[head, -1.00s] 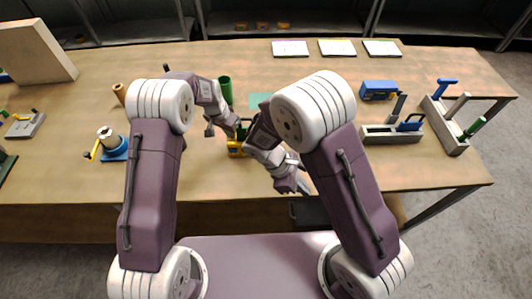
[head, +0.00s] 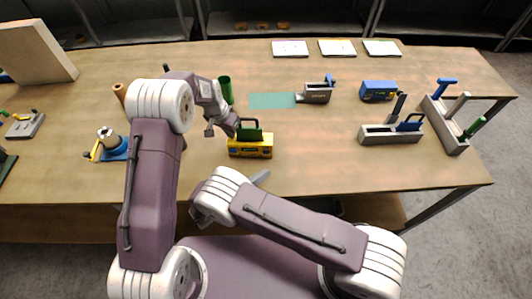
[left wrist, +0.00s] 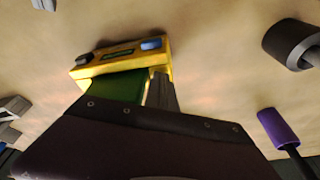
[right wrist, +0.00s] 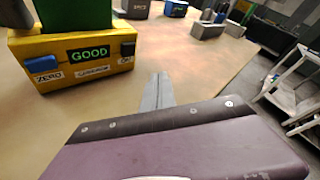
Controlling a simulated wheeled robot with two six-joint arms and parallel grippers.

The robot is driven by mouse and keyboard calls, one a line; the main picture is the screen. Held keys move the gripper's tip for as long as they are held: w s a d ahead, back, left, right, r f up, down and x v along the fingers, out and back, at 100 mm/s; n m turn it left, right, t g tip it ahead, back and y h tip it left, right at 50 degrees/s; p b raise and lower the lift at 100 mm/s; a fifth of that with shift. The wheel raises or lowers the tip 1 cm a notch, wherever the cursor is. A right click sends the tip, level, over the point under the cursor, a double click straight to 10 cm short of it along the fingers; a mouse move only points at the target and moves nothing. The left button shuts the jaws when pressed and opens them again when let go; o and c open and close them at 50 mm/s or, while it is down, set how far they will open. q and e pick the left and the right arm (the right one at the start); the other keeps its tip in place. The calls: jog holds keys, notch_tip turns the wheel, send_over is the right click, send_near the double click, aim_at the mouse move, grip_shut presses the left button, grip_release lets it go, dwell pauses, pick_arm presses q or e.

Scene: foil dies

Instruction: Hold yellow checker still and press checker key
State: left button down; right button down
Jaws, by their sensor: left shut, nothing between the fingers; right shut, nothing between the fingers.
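The yellow checker (head: 250,149) stands upright on the table, with a green piece (head: 249,133) upright at its top. In the right wrist view its display (right wrist: 89,54) reads GOOD.
A green cylinder (head: 225,90) stands behind the left gripper. A teal mat (head: 272,100), a grey holder (head: 318,93) and a blue box (head: 378,90) lie farther back. A grey fixture (head: 390,135) stands to the right. The table between checker and fixture is clear.

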pick_arm(q)
jog(key=shift+f, duration=0.1)
pick_arm(e)
jog(key=shift+w+d, duration=0.15)
jog(key=shift+w, duration=1.1)
jog(key=shift+w+d, duration=0.1)
jog(key=shift+w, duration=1.15)
jog(key=shift+w, duration=0.55)
jog(key=shift+w, duration=0.5)
jog(key=shift+s, duration=1)
jog(key=shift+s+a, duration=0.15)
jog(key=shift+s, duration=1.35)
jog(key=shift+s+a, duration=0.15)
jog(key=shift+s, duration=1.35)
